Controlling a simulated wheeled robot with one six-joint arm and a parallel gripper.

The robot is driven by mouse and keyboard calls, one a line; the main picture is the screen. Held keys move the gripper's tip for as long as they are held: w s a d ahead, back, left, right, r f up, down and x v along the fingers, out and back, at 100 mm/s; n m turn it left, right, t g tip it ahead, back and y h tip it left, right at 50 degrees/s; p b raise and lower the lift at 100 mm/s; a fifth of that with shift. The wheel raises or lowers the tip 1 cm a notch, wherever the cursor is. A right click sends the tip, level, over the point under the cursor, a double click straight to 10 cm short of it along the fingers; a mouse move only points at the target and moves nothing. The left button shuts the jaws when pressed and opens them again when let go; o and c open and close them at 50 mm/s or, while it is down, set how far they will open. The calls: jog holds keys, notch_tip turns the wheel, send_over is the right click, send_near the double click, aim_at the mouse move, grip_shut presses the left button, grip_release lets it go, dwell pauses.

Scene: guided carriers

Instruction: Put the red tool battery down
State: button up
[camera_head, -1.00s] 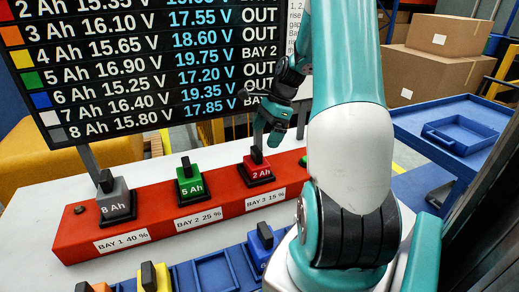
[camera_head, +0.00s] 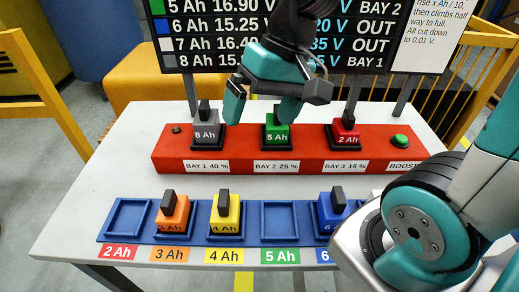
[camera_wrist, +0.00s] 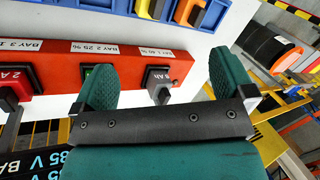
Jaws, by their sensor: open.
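The red 2 Ah battery (camera_head: 345,132) stands upright in bay 3 of the red charger (camera_head: 168,150). It also shows at the left edge of the wrist view (camera_wrist: 14,88). My gripper (camera_head: 262,108) is open and empty, raised above the charger near bays 1 and 2, left of the red battery and clear of it. In the wrist view my gripper (camera_wrist: 163,80) has the grey battery (camera_wrist: 158,80) showing between its spread fingers. An empty slot marked 2 Ah (camera_head: 127,217) is at the left end of the blue rack (camera_head: 195,238).
The grey 8 Ah battery (camera_head: 206,132) stands in bay 1 and the green 5 Ah battery (camera_head: 277,134) in bay 2. Orange (camera_head: 172,215), yellow (camera_head: 225,216) and blue (camera_head: 332,212) batteries sit in the rack. The 5 Ah slot (camera_head: 280,219) is empty. A board (camera_head: 270,38) stands behind.

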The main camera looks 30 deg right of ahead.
jog(key=s+a+n, duration=0.5)
jog(key=s+n, duration=0.2)
jog(key=s, duration=0.1)
jog(key=shift+s+a+r+n, duration=0.15)
jog(key=shift+a+n, duration=0.15)
